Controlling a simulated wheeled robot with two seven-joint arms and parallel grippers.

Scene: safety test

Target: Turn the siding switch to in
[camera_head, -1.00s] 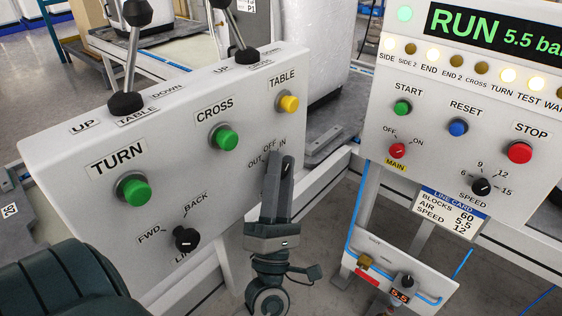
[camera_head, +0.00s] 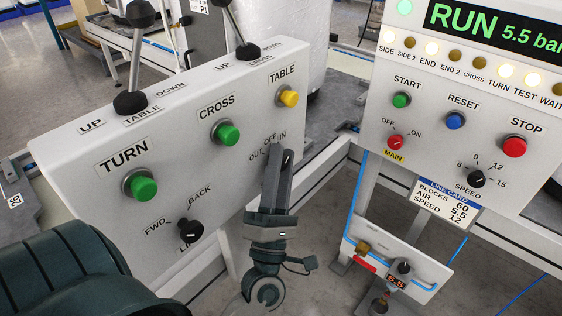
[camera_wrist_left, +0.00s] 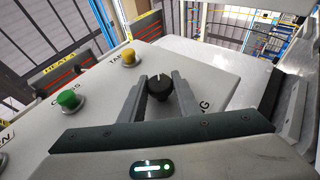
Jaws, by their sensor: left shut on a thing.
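The siding switch is a black knob (camera_wrist_left: 158,85) with a white mark, on the sloped grey panel (camera_head: 75,145) under the labels OUT, OFF and IN. My left gripper (camera_head: 282,158) reaches up to it from below, its two grey fingers on either side. It also shows in the left wrist view (camera_wrist_left: 159,92), with the knob between the fingertips, and it is shut on the knob. In the wrist view the mark points up, leaning slightly right. In the head view the fingers partly hide the knob, and its exact setting is hard to tell. My right gripper is not in view.
Close by are the yellow TABLE button (camera_head: 289,97), green CROSS button (camera_head: 228,133), green TURN button (camera_head: 143,186) and FWD/BACK knob (camera_head: 190,231). Two black-topped levers (camera_head: 131,100) stand on the panel's top. A RUN console (camera_head: 455,100) and small air panel (camera_head: 400,262) stand right.

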